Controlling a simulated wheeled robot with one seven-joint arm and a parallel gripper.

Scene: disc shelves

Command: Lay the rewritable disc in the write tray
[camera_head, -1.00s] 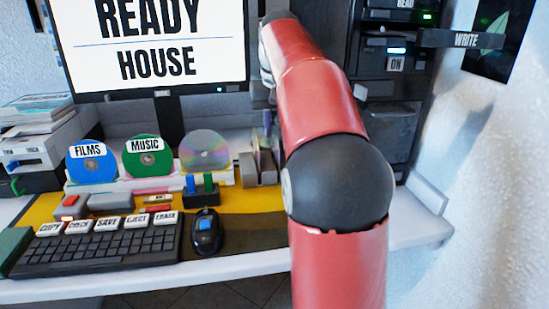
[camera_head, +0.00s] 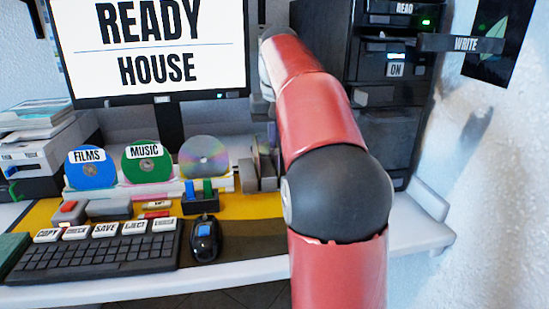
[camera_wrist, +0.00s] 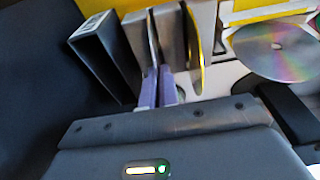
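The write tray (camera_head: 435,42), marked WRITE, sticks out from the dark drive tower at the upper right of the head view. An unlabelled silver disc (camera_head: 205,156) stands beside the blue FILMS and green MUSIC discs; it also shows in the wrist view (camera_wrist: 272,48). A rack (camera_head: 246,172) stands to its right, with thin discs on edge (camera_wrist: 153,42) between its dividers. No label shows which disc is rewritable. My gripper's purple fingertips (camera_wrist: 158,84) are close together at one thin disc's edge. Whether they grip it is unclear. My arm hides much of the rack in the head view.
A monitor (camera_head: 155,45) reads READY HOUSE. A keyboard (camera_head: 95,250), labelled keys and a mouse (camera_head: 205,238) lie at the desk front. A dark open-topped holder (camera_wrist: 98,55) stands left of my fingers. The right end of the desk is clear.

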